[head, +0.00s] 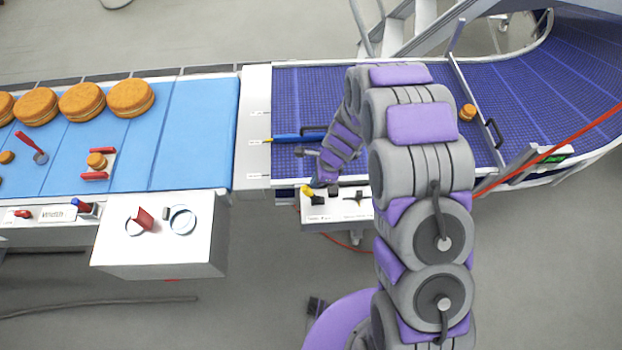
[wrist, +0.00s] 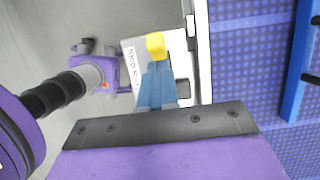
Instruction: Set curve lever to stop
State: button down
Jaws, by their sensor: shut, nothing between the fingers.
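A small white control panel (head: 312,218) is fixed at the near edge of the dark blue curve conveyor. On its left side is a lever with a yellow handle (head: 307,189). In the wrist view the yellow handle (wrist: 155,45) stands beside a printed "Stop Run" label (wrist: 133,68). My gripper (head: 319,181) is low over the panel. In the wrist view its blue fingers (wrist: 156,68) are together and empty, with their tips right at the yellow handle. I cannot tell whether they touch it. The lever's base is hidden by the fingers.
A light blue belt (head: 205,130) carrying large filled rounds (head: 130,98) lies to the left. A small round (head: 467,113) lies on the curve conveyor (head: 500,90). A blue bar (head: 290,138) crosses near the panel.

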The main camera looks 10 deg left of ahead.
jog(key=d+v, duration=0.1)
jog(key=v, duration=1)
jog(key=shift+w+d, duration=0.35)
jog(key=shift+d, duration=0.05)
jog(key=shift+d+f, duration=0.15)
jog(key=s+d+r+n+h+b, duration=0.1)
jog(key=s+d+r+n+b, duration=0.5)
jog(key=s+d+n+b, duration=0.5)
jog(key=s+d+n+h+b, duration=0.1)
jog(key=s+d+n+b, duration=0.1)
jog(key=s, duration=0.8)
jog(key=s+d+f+n+h+b, duration=0.1)
jog(key=s+d+b, duration=0.2)
jog(key=s, duration=0.6)
jog(key=shift+s+d+f+n+g+b, duration=0.2)
jog(key=shift+s+d+n+g+b, duration=0.2)
jog(key=shift+d, duration=0.6)
